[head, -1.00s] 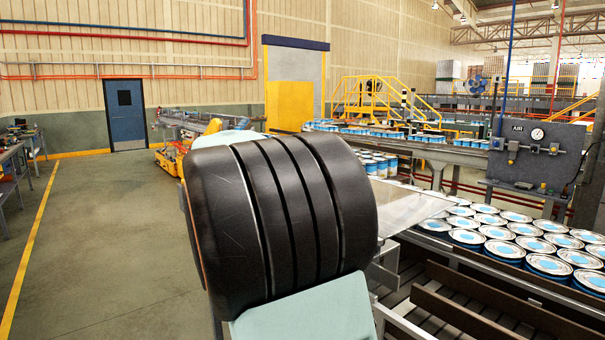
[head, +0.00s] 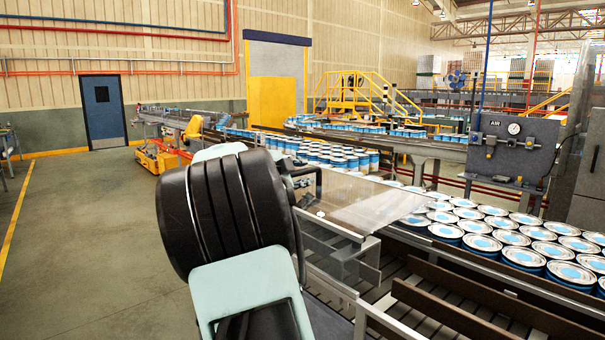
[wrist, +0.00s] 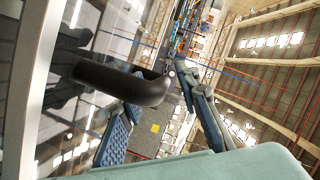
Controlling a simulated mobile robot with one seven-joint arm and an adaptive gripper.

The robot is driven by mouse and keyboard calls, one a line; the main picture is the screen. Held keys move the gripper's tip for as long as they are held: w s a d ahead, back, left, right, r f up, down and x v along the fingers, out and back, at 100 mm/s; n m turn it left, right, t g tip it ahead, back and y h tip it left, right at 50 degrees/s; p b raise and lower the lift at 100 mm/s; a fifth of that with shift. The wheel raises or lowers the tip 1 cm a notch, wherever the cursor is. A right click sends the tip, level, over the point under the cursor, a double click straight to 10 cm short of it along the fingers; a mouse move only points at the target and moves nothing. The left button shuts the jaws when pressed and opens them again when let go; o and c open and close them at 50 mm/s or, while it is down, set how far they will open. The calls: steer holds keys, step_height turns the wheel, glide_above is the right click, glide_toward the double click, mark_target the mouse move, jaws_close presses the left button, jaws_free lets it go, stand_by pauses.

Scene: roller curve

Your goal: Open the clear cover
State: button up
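The clear cover (head: 385,207) is a see-through panel over the can conveyor in the head view, with a clear front side below it. Its flat top looks lowered. In the wrist view a dark curved handle (wrist: 125,84) crosses in front of a glossy, reflective pane at left. My gripper (wrist: 155,88) has its two blue-grey fingers spread apart, with the handle's bent end near the gap between them. I cannot tell whether they touch. In the head view my dark, ribbed arm hides part of the cover's near end, and my fingers are not clear.
Blue-and-white cans (head: 490,235) fill the conveyor at right. More cans (head: 335,157) stand behind the cover. A grey air panel (head: 512,145) with a gauge stands at the back right. Metal rails (head: 440,300) run along the near side. The floor at left is clear.

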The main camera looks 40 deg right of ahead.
jaws_close()
stand_by(0.3)
